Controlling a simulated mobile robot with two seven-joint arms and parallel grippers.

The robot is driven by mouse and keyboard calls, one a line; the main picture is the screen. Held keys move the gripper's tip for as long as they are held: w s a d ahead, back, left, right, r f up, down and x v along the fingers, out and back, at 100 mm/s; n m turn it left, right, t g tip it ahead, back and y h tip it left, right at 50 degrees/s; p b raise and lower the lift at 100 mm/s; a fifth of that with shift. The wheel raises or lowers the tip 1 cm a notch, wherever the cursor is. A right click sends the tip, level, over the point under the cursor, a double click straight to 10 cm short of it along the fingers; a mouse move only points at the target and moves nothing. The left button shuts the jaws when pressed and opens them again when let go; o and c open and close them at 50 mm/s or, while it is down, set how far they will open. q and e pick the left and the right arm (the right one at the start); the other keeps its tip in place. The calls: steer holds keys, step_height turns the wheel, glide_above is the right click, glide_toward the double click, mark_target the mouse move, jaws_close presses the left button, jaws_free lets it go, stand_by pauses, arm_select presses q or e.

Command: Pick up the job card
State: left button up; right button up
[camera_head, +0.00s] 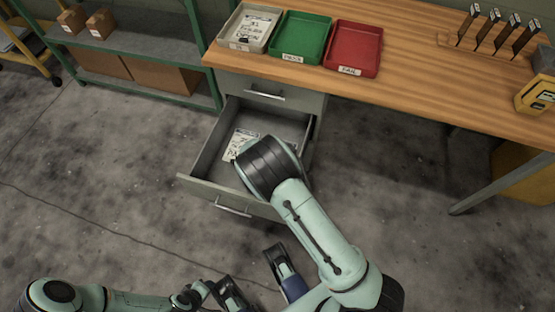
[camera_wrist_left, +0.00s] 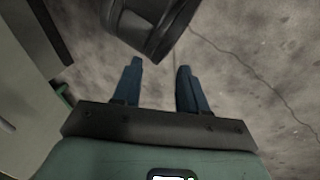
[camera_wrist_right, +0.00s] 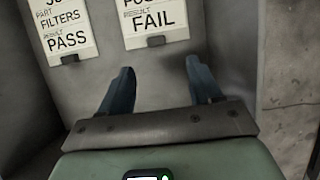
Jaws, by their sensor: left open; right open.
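Two white printed cards with dark clips lie in the open drawer (camera_head: 197,189). In the right wrist view one card (camera_wrist_right: 62,30) reads "FILTERS" and "PASS", and another card (camera_wrist_right: 153,20) reads "FAIL"; their tops are cut off. In the head view one drawer card (camera_head: 238,146) shows, partly covered by my right arm. Another card (camera_head: 256,26) lies in the grey tray on the bench. My right gripper (camera_wrist_right: 159,68) is open and empty, pointing at the drawer bottom near the cards. It is hidden in the head view. My left gripper (camera_head: 255,278) is open and empty, in front of the drawer.
The grey tray (camera_head: 226,34), a green tray (camera_head: 298,38) and a red tray (camera_head: 352,48) stand on the wooden bench (camera_head: 430,75). A yellow device (camera_head: 537,95) sits at its right. Green shelving (camera_head: 135,84) with boxes stands left. Floor in front is clear.

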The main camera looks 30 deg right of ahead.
steer(key=b+x, duration=0.1)
steer(key=x, duration=0.3)
steer(key=shift+f, duration=0.1)
steer(key=x, duration=0.1)
steer(key=b+x, duration=0.1)
steer(key=x, duration=0.1)
steer(key=b+x, duration=0.1)
steer(key=shift+w+f, duration=0.2)
steer(key=shift+w, duration=0.15)
steer(key=shift+f, duration=0.2)
arm_select(q)
steer(key=shift+t+y, duration=0.4)
steer(key=shift+t, duration=0.1)
steer(key=w+a+f, duration=0.1)
steer(key=f, duration=0.1)
steer(key=w+a+f, duration=0.1)
steer(key=w+f, duration=0.1)
steer(key=shift+w+a, duration=0.2)
steer(key=shift+w, duration=0.05)
arm_select(e)
steer(key=c, duration=1.1)
